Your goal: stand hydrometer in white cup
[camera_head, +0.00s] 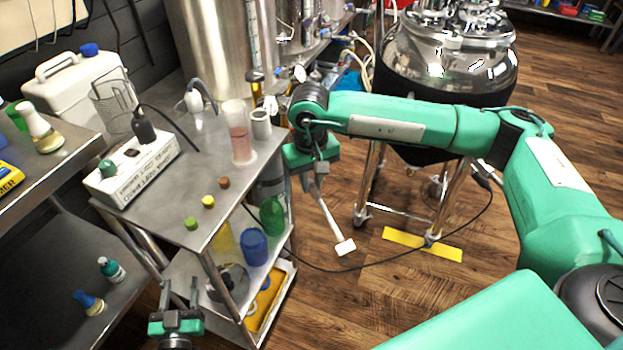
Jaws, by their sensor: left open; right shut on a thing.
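My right gripper (312,182) is shut on a long pale rod with a white block-like end (345,247), which appears to be the hydrometer. It hangs tilted, its lower end to the right, beyond the cart's right edge with floor behind it. The white cup (261,124) stands upright near the right edge of the cart top, left of my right gripper. The cup's inside is barely visible. My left gripper (180,293) is open and empty, low at the front, by the lower left of the cart.
The metal cart (180,222) carries a clear cylinder with reddish contents (238,132) beside the cup, a white box with a cable (133,166) and small colored caps. Blue and green cups (254,246) stand on its lower shelf. A steel kettle (450,60) stands behind my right arm.

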